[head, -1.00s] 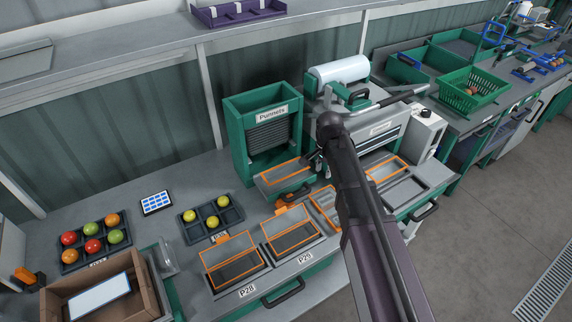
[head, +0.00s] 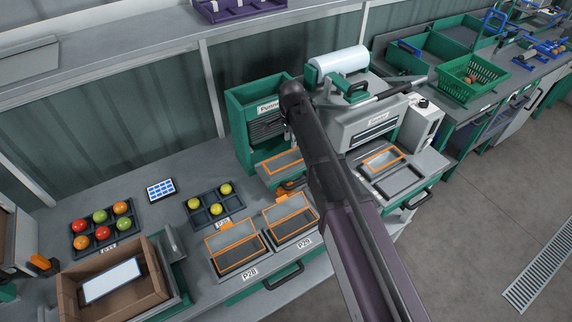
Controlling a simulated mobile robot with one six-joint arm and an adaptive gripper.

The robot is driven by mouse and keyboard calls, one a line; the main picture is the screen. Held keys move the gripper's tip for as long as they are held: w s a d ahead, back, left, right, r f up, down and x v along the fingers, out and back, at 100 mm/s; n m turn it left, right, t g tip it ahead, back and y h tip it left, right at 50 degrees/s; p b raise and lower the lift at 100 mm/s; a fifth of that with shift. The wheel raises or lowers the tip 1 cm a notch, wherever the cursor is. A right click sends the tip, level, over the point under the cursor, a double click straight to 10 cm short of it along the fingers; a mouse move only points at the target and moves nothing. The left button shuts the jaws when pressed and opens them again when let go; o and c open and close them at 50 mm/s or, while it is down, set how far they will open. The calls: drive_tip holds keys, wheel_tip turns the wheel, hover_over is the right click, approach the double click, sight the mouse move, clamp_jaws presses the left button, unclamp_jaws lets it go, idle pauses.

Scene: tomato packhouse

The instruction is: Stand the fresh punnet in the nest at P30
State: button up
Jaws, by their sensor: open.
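The green dispenser marked Punnets (head: 240,108) stands at the back of the bench. An orange-rimmed punnet (head: 280,163) lies on its front ledge. Nests P28 (head: 240,262) and P29 (head: 295,236) each show an orange-rimmed shape, likely a punnet with its lid raised. No P30 label is visible; the bench right of P29 is behind my arm, which crosses the middle of the view. My gripper is hidden behind the arm, so its relation to the punnet cannot be told.
A sealing machine (head: 368,125) with a film roll stands right of my arm, with another orange-rimmed shape (head: 384,160) on its front. Trays of tomatoes (head: 112,243) (head: 234,210) and a cardboard box (head: 150,285) are at left. Open floor lies at right.

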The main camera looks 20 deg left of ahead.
sight(290, 165)
drive_tip(key=shift+f+b, duration=4.1)
drive_tip(key=shift+f, duration=0.1)
drive_tip(key=shift+a+f+b, duration=0.1)
drive_tip(key=shift+f+b, duration=2.5)
clamp_jaws()
